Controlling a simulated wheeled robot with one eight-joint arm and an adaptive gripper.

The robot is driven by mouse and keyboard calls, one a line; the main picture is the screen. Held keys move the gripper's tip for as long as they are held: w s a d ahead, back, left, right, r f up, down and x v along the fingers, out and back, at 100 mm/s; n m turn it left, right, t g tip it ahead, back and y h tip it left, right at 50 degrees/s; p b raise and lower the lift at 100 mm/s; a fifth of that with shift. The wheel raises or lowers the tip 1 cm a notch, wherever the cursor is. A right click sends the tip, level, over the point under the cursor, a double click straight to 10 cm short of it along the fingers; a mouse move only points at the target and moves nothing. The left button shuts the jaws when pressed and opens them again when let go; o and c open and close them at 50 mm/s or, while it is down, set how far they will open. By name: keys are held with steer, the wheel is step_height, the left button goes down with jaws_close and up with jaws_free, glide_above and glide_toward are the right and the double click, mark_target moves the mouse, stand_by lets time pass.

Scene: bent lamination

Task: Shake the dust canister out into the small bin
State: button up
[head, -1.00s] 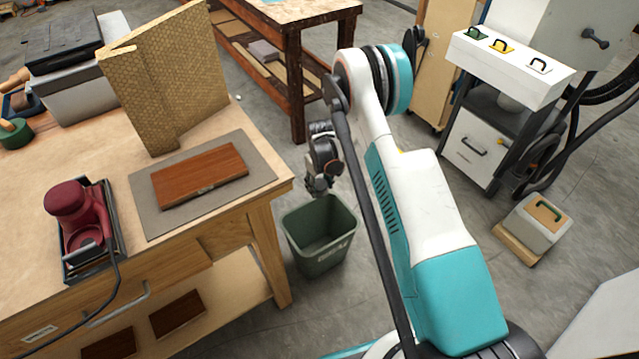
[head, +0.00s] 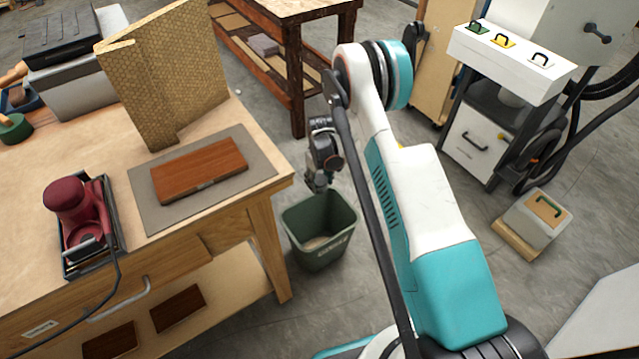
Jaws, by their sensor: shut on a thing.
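The small green bin (head: 321,255) stands on the floor by the right end of the workbench. A pale tan patch (head: 317,242) that looks like dust lies on its bottom. My gripper (head: 318,182) hangs just above the bin's back rim, pointing down. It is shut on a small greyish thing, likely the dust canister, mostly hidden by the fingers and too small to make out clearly. A red sander (head: 78,212) sits in a dark tray at the left of the bench.
On the workbench (head: 60,155) a brown wooden board (head: 200,170) lies on a grey mat (head: 150,215), with a tan patterned bent panel (head: 165,80) upright behind it. A white cabinet with coloured handles (head: 512,48) stands at right. A grey box (head: 537,218) is on the floor.

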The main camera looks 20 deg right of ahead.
mark_target(320, 180)
steer(key=shift+s+r, duration=0.1)
steer(key=shift+r, duration=0.25)
steer(key=shift+f, duration=0.15)
steer(key=shift+r, duration=2.3)
step_height(320, 180, down, 5)
steer(key=shift+r, duration=0.1)
steer(key=shift+w, duration=0.2)
steer(key=shift+s+r, duration=0.2)
steer(key=shift+r, duration=0.05)
steer(key=shift+w+f, duration=0.1)
steer(key=shift+f, duration=0.05)
